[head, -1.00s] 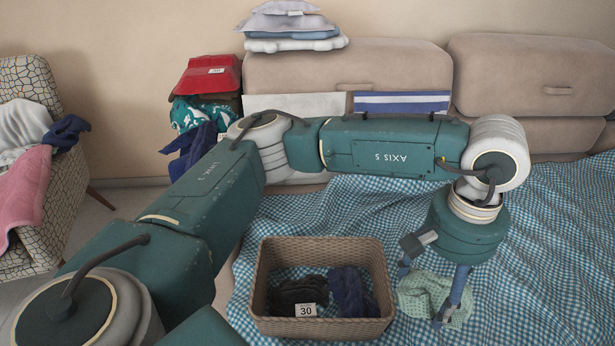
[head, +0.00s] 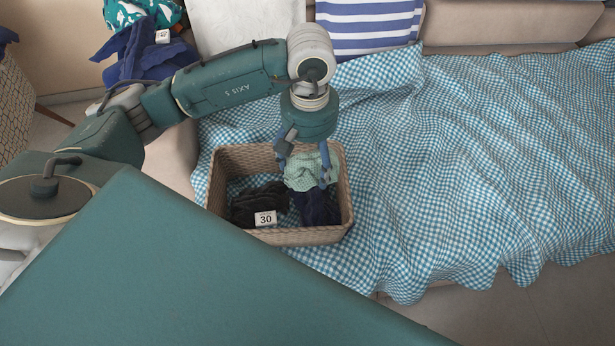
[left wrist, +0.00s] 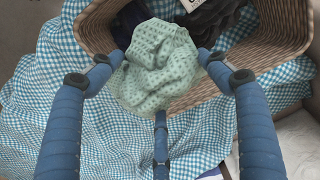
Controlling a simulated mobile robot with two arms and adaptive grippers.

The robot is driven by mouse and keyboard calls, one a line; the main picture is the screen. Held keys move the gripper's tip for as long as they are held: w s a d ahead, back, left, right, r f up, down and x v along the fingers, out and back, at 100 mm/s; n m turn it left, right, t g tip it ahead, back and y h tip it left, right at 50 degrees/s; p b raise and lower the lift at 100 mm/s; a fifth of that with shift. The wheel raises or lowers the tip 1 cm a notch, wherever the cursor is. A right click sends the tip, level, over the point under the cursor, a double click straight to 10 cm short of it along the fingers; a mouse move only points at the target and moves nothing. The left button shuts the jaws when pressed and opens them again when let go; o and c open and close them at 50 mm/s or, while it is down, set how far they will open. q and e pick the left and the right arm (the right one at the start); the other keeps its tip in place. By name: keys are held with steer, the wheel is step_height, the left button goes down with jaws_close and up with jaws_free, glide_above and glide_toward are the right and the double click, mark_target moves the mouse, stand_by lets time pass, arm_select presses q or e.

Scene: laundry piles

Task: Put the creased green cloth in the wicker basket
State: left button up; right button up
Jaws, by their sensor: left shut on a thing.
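The creased green cloth (head: 304,172) is bunched in my left gripper (head: 306,174). In the head view it shows over the back right part of the wicker basket (head: 293,237). In the left wrist view the cloth (left wrist: 158,68) sits between the blue fingers of my left gripper (left wrist: 160,85), with the basket's woven wall (left wrist: 278,38) behind it. The cloth looks raised above the basket floor; whether it touches anything inside is unclear. My right gripper is not in view.
The basket holds a black cloth (head: 257,203) and a dark navy cloth (head: 318,208), with a tag marked 30 (head: 265,218). It stands on a blue checked cover (head: 450,170). A striped cushion (head: 368,24) is behind. The cover to the right is clear.

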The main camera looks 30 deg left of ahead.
arm_select(q)
step_height(320, 180, down, 8)
steer(key=shift+b, duration=0.35)
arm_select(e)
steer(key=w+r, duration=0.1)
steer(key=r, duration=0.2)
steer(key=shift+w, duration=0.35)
arm_select(q)
steer(key=shift+f, duration=0.1)
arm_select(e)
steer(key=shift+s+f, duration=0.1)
arm_select(q)
steer(key=shift+f, duration=0.1)
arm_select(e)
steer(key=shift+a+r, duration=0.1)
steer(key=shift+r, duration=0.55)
arm_select(q)
steer(key=shift+b, duration=0.3)
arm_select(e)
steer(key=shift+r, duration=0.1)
arm_select(q)
steer(key=shift+f, duration=0.1)
